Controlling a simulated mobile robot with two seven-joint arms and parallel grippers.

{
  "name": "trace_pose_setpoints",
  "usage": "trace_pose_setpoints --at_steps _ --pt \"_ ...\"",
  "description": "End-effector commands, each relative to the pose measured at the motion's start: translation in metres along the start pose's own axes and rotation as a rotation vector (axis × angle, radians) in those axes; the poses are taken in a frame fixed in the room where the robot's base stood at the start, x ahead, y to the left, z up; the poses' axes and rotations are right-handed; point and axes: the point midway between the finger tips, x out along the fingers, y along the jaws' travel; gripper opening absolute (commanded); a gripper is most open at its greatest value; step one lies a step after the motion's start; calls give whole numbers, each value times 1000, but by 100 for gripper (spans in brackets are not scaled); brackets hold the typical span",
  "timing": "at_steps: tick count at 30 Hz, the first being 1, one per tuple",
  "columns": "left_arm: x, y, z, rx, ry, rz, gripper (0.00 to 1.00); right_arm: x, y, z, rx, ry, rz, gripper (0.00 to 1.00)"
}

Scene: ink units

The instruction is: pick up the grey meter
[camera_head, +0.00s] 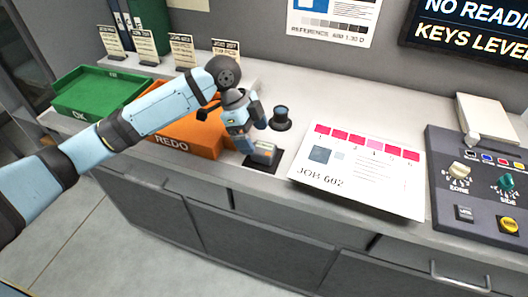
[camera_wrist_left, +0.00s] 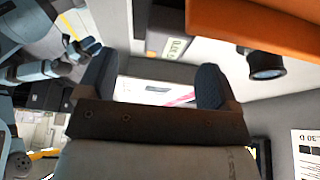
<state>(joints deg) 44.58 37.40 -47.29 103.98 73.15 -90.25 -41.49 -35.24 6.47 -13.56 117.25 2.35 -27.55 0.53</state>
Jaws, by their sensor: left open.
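The grey meter (camera_head: 263,152) is a small block with a pale display, on a black pad (camera_head: 254,166) right of the orange tray. It also shows in the left wrist view (camera_wrist_left: 168,36), with dark characters on its display. My left gripper (camera_head: 248,138) is open and close to the meter, overlapping it in the head view; I cannot tell whether they touch. In the left wrist view its two dark fingers (camera_wrist_left: 155,80) are spread apart, with the meter beyond them. What looks like my right gripper (camera_wrist_left: 80,45) is small at that view's left edge.
A black loupe (camera_head: 280,119) stands just behind the meter. The orange REDO tray (camera_head: 186,137) is left, the green OK tray (camera_head: 98,93) farther left. A JOB 602 sheet (camera_head: 357,186) and a control console (camera_head: 477,190) lie right. The counter's front edge is near.

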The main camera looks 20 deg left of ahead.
Motion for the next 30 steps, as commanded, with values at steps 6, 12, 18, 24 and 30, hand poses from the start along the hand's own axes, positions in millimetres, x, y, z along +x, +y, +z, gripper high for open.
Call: trace_pose_setpoints --at_steps 6,12,18,24,30 --pt "12 -1 0 0 0 -1 85 3 3 -7 -3 14 3 43" --pt "39 -8 -3 -1 0 1 85 4 6 -9 -10 20 6 43" --pt "59 -8 -2 -1 -1 -1 85 4 8 -9 -20 21 6 43" --pt "59 -8 -2 0 -1 -2 80 3 7 -8 -19 19 6 43" --pt "59 -8 -2 0 -1 -2 35 2 4 -4 -12 13 4 43"
